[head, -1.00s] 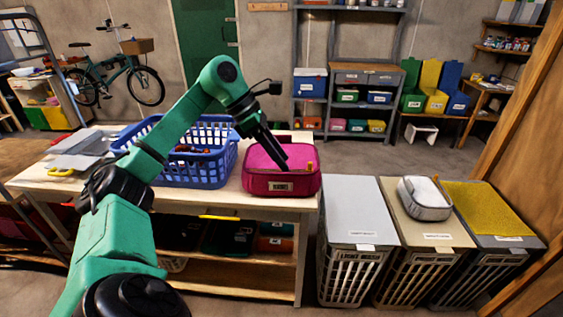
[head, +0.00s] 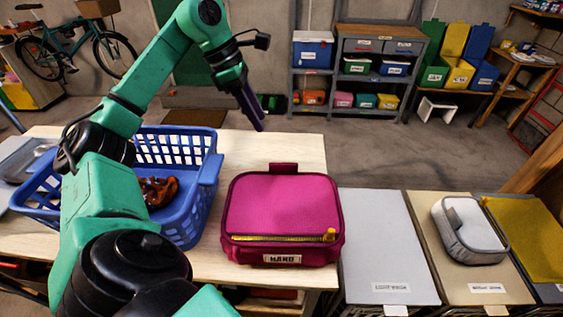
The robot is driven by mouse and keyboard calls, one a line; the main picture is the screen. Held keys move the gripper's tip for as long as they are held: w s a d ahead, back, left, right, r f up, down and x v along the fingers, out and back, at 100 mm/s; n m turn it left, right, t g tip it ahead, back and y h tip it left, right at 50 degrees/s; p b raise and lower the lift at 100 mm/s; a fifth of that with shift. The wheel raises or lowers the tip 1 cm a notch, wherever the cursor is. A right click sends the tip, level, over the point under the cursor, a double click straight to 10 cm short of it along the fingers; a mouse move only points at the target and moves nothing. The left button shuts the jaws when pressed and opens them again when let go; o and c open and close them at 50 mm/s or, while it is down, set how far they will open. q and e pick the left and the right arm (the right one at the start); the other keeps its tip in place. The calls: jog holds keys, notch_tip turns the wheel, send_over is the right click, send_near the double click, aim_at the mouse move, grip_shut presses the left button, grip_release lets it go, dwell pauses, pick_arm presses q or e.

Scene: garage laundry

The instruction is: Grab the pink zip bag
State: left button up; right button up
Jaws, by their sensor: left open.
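My right gripper is not in view.
A blue laundry basket (head: 207,172) with a brown item (head: 158,191) inside stands left of the bag. Right of the table are lidded hampers, one white (head: 385,245), one beige with a grey pouch (head: 468,230) on it. Shelves stand at the back.

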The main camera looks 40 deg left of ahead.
pick_arm(q)
jog(key=b, duration=0.2)
send_near(283, 163)
jog(key=f, duration=0.1)
jog(key=x, duration=0.4)
jog(key=shift+w+f, duration=0.15)
jog(key=shift+w, duration=0.05)
jog(key=x, duration=0.1)
jog(key=p+x, duration=0.1)
jog(key=x, duration=0.1)
jog(key=shift+s+d+f, duration=0.1)
jog(key=shift+d+f, duration=0.15)
jog(key=shift+d, duration=0.05)
jog(key=shift+f, duration=0.15)
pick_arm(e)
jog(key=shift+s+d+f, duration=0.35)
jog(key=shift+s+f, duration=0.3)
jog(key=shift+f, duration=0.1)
pick_arm(q)
jog(key=shift+a, duration=0.1)
grip_shut()
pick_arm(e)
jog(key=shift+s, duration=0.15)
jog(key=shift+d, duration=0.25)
